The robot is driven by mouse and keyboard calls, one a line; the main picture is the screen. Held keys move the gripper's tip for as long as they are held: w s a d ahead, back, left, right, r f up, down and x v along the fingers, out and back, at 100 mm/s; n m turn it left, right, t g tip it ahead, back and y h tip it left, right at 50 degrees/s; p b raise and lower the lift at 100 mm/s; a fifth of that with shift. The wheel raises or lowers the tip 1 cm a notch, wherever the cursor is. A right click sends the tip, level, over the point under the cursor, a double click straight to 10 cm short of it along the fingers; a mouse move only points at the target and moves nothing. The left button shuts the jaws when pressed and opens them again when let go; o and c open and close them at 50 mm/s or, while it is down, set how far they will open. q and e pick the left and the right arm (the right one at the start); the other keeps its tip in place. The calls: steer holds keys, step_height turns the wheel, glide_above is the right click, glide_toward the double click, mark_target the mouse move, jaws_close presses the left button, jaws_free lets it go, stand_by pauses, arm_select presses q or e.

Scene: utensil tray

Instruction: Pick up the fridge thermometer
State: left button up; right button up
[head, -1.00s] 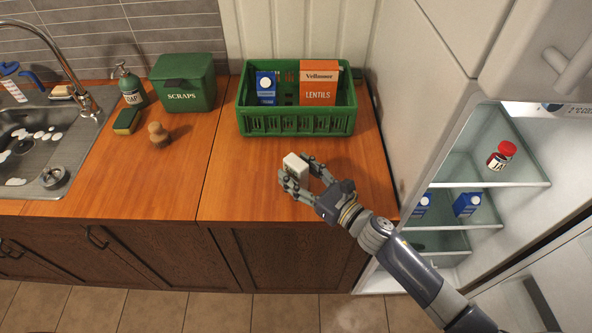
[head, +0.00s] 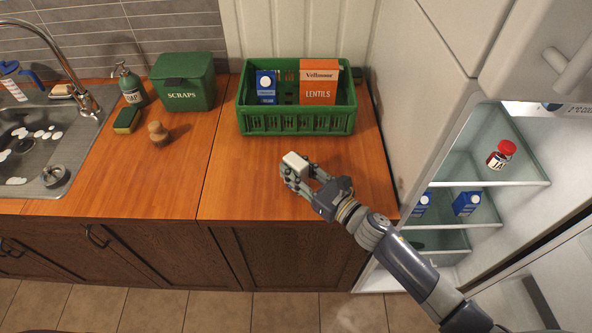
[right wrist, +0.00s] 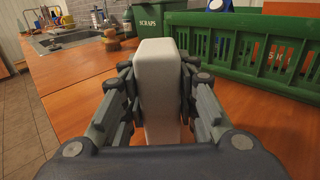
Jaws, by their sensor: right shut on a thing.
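The fridge thermometer (head: 296,164) is a small white block in the head view, over the wooden counter in front of the green crate. My right gripper (head: 298,174) is shut on it, with fingers on both sides. In the right wrist view the white block (right wrist: 162,85) stands upright between the finger pads, its plain side towards the camera. I cannot tell from these views whether its lower end touches the counter. My left gripper is not in view.
The green crate (head: 300,124) holds a blue carton (head: 266,84) and an orange lentils box (head: 318,84). A scraps bin (head: 183,88), brush (head: 158,134), sponge (head: 127,120) and soap bottle (head: 131,86) stand left. The open fridge (head: 480,140) is right. The counter's front middle is clear.

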mark_target(304, 169)
steer(key=shift+r, duration=0.65)
steer(key=shift+s+r, duration=0.15)
steer(key=shift+r, duration=0.35)
steer(key=shift+s+r, duration=0.15)
steer(key=shift+r, duration=0.35)
steer(key=s+r+b, duration=0.1)
steer(key=s+b, duration=0.2)
steer(key=s, duration=1.2)
steer(key=shift+s+r+b, duration=0.25)
steer(key=shift+b, duration=0.15)
steer(key=shift+w, duration=0.1)
steer(key=shift+w+f, duration=0.4)
steer(key=shift+w, duration=1.35)
steer(key=shift+w+f, duration=0.45)
steer(key=shift+w, duration=1.35)
steer(key=shift+w+f, duration=0.4)
steer(key=shift+w, duration=1.35)
steer(key=shift+w+f+b, duration=0.2)
steer(key=shift+w+b, duration=0.1)
steer(key=shift+w, duration=0.6)
steer(key=shift+w+f+b, duration=0.2)
steer(key=shift+w+b, duration=0.1)
steer(key=shift+w, duration=0.55)
steer(key=shift+w+f+b, duration=0.2)
steer(key=shift+w+b, duration=0.1)
steer(key=shift+w, duration=0.6)
